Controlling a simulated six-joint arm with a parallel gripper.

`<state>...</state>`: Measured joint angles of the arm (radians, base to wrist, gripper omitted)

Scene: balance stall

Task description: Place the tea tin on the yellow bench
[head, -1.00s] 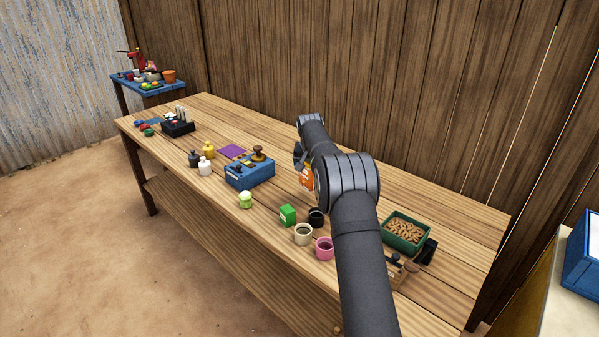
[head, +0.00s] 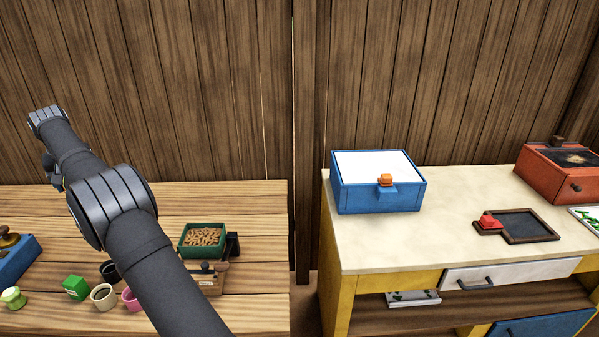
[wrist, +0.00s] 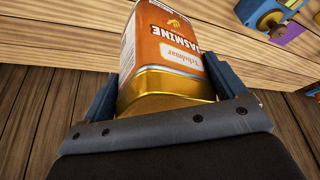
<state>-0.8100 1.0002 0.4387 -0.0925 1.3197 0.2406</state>
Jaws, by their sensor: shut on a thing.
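The tea tin (wrist: 170,50) is orange and white with a gold end and the word JASMINE. In the wrist view it sits between the two fingers of my gripper (wrist: 165,88), which is shut on it. In the head view my gripper (head: 53,170) is at the far left, above the wooden table, and the tin is hidden by my arm. The yellow bench (head: 440,236) has a cream top and stands on the right, well apart from my gripper.
On the bench are a blue box with a white top (head: 375,167), a dark tray (head: 528,225) with a red thing, and a red box (head: 560,170). The bench's front middle is clear. The wooden table (head: 250,255) holds a green bin (head: 203,254) and several cups.

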